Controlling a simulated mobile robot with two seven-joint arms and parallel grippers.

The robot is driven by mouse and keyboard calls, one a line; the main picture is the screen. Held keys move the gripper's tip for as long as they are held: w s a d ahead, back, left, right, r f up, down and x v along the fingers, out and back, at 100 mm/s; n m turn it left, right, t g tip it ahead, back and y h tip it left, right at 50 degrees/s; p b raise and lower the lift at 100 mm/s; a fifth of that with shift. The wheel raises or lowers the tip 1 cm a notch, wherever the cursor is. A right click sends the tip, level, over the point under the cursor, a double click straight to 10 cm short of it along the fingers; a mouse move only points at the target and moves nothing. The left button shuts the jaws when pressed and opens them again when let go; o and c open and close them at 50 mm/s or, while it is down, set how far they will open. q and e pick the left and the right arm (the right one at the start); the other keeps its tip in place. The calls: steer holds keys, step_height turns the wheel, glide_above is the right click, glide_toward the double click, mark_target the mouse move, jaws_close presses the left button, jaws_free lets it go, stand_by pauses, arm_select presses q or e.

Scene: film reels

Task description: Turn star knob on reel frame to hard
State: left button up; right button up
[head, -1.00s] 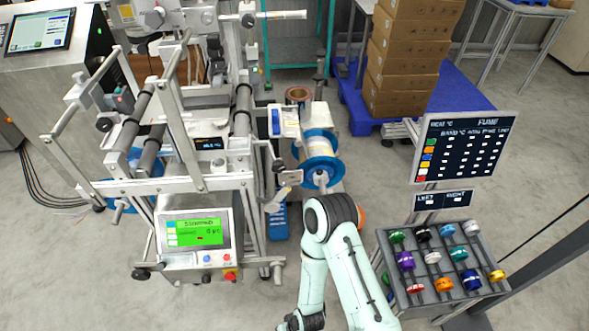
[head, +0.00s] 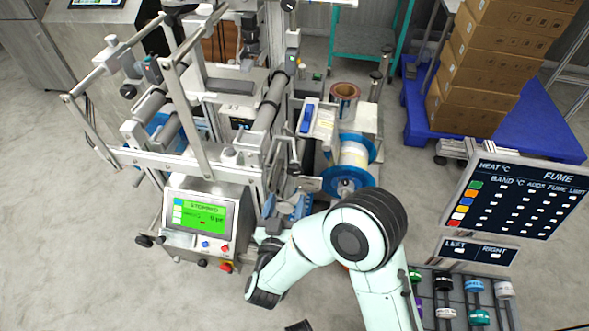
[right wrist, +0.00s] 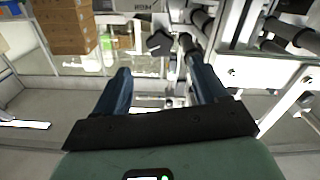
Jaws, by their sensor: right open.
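A dark star knob (right wrist: 159,42) shows in the right wrist view on the reel frame, just beyond and between my fingertips. My right gripper (right wrist: 157,64) is open, with its two blue fingers spread apart and nothing between them. In the head view my right gripper (head: 284,206) is low beside the reel frame (head: 205,180), partly hidden by my own arm. I cannot clearly make out the star knob in the head view. The knob's setting cannot be read.
A blue-flanged reel (head: 352,160) sits at the frame's right side, close to my right arm. A control box with a green screen (head: 203,216) stands at the front. A black sign panel (head: 522,195) and a rack of coloured spools (head: 462,288) are at right.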

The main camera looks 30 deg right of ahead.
mark_target(294, 173)
steer(key=b+x, duration=0.1)
steer(key=x, duration=0.9)
steer(key=shift+w+d, duration=0.2)
arm_select(q)
steer(key=shift+w+a+f+t, duration=0.15)
steer(key=shift+w+a+f, duration=0.2)
steer(key=shift+w, duration=0.2)
steer(key=shift+w+a+f+t, duration=0.2)
steer(key=shift+w+f, duration=0.15)
steer(key=shift+w, duration=0.2)
